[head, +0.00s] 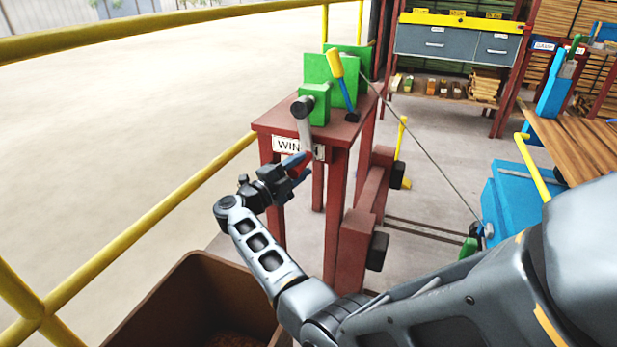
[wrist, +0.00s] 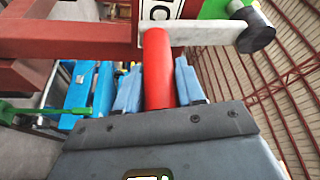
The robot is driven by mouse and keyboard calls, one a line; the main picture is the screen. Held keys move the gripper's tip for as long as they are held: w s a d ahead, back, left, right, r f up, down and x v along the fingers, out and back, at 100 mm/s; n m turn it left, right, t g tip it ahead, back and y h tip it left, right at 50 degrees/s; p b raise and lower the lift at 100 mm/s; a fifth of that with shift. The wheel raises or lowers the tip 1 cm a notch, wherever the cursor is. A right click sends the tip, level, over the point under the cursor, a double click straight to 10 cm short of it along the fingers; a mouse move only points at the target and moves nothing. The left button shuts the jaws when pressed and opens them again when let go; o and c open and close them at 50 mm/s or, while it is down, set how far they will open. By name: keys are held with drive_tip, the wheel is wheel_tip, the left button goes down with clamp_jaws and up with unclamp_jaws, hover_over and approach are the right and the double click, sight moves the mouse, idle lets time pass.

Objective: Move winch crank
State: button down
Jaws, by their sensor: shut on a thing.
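The winch crank has a pale grey arm (head: 305,128) hanging down from a dark hub (head: 302,107) on the front of the green winch (head: 318,98). Its red handle (head: 303,161) is at the arm's lower end, partly hidden by my gripper in the head view. My gripper (head: 299,167) is shut on this handle, below the table top's front edge. In the wrist view the red handle (wrist: 157,65) stands between the two blue fingers of my gripper (wrist: 158,85). The crank arm (wrist: 205,33) runs from it to the dark hub (wrist: 256,32) at the right.
The winch stands on a dark red table (head: 337,137) with a partly covered sign (head: 287,145). A lever with a yellow grip (head: 335,62) rises beside it. A cable (head: 425,148) runs right to a blue cart (head: 505,205). A yellow railing (head: 150,230) and brown bin (head: 190,270) are close.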

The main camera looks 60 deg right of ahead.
drive_tip(key=shift+w+a+f+m+y+b, duration=0.1)
drive_tip(key=shift+w+m+y+b, duration=0.05)
drive_tip(key=shift+w+m+b, duration=0.25)
drive_tip(key=shift+w+f+m+y+b, duration=0.15)
drive_tip(key=shift+w+m+b, duration=0.1)
drive_tip(key=shift+w+m, duration=0.2)
drive_tip(key=shift+w, duration=0.1)
drive_tip(key=c, duration=0.8)
unclamp_jaws()
drive_tip(key=shift+r, duration=0.15)
drive_tip(key=shift+p+v, duration=0.4)
drive_tip(key=shift+v, duration=3.5)
